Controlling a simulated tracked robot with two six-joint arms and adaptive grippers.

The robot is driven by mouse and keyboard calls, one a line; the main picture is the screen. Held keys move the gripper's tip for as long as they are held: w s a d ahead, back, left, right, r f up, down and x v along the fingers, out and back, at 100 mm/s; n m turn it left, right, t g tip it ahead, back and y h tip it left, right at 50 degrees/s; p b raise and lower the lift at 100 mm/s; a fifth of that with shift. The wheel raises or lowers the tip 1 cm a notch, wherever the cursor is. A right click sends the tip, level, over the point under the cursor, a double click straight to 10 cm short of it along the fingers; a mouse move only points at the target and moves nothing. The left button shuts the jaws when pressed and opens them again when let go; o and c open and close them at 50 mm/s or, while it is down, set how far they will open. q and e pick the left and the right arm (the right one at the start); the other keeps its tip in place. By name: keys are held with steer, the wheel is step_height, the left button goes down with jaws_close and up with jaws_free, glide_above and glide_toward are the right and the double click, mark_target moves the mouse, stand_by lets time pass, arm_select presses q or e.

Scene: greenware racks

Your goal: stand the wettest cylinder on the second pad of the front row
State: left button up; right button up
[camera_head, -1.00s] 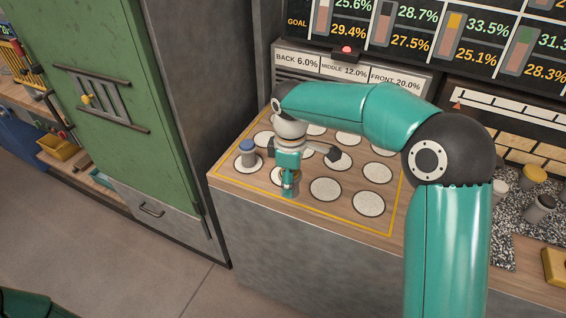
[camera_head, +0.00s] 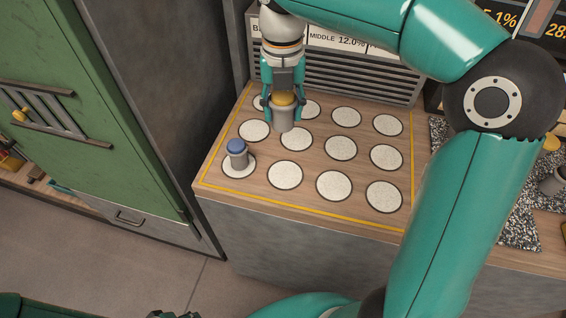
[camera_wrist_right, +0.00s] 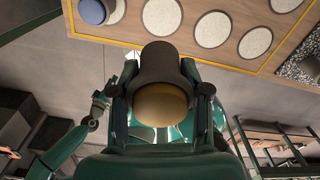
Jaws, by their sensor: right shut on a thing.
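My right gripper (camera_head: 285,100) points down and is shut on a grey cylinder with a yellow top (camera_head: 283,118). It holds the cylinder upright, apparently above the board, overlapping the first two middle-row pads in the head view. The right wrist view shows the yellow top (camera_wrist_right: 160,104) between the fingers. The second front-row pad (camera_head: 285,174) is bare. A grey cylinder with a blue top (camera_head: 237,154) stands on the first front-row pad (camera_head: 246,171); it also shows in the right wrist view (camera_wrist_right: 92,11).
The other front-row pads (camera_head: 334,186) are bare. A yellow line (camera_head: 300,212) borders the wooden board. A vented box with row labels (camera_head: 335,70) stands behind. A speckled mat (camera_head: 520,225) lies at right, and a green cabinet (camera_head: 110,70) stands at left.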

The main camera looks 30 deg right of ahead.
steer(key=f, duration=1.2)
steer(key=f+b, duration=0.1)
steer(key=f, duration=0.5)
steer(key=shift+s+d, duration=0.2)
steer(key=shift+d, duration=0.05)
steer(key=shift+f, duration=0.15)
steer(key=o, duration=1.3)
steer(key=shift+r+p, duration=0.35)
steer(key=shift+r, duration=5.85)
